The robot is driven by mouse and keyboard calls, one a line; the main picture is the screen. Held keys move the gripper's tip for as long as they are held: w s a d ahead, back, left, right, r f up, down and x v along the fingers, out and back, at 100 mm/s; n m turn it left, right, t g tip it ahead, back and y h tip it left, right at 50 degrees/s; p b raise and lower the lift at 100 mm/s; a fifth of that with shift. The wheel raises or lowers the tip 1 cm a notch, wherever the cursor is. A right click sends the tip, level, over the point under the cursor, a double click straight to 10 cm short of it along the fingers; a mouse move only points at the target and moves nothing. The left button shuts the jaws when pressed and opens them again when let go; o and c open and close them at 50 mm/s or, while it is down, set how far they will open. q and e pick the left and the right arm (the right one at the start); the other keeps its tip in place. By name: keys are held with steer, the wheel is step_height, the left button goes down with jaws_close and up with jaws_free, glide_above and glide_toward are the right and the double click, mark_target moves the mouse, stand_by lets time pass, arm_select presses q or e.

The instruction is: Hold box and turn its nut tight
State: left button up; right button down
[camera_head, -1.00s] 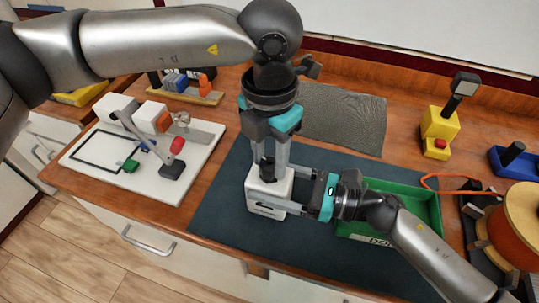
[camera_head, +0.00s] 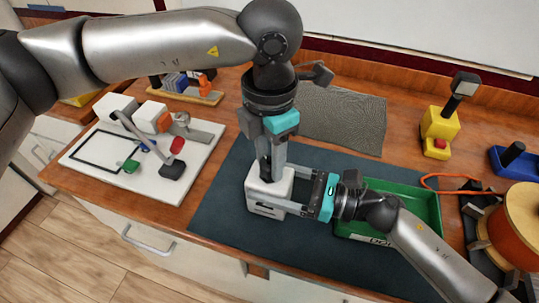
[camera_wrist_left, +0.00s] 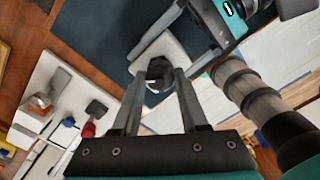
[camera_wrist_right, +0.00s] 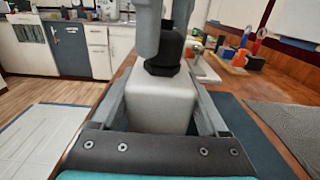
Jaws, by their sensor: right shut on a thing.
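The white box (camera_head: 264,198) stands upright on the dark mat, with a black nut (camera_head: 264,171) on its top. My right gripper (camera_head: 282,192) is shut on the box from the right; its fingers lie along both sides of the box in the right wrist view (camera_wrist_right: 160,105). My left gripper (camera_head: 273,172) points straight down over the box. Its fingers stand on either side of the nut, which shows between them in the left wrist view (camera_wrist_left: 158,70). The fingers look a little apart from the nut.
A green bin (camera_head: 405,204) sits right of the box, behind my right arm. A white board with switches and blocks (camera_head: 85,178) lies to the left. A grey textured mat (camera_head: 342,117), a yellow stand (camera_head: 438,125) and an orange spool (camera_head: 522,215) are farther off.

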mark_target(270, 162)
arm_select(q)
steer(key=o, duration=0.5)
step_height(270, 162, up, 12)
steer(key=shift+r, duration=0.1)
stand_by(0.4)
stand_by(0.4)
arm_select(e)
jaws_free()
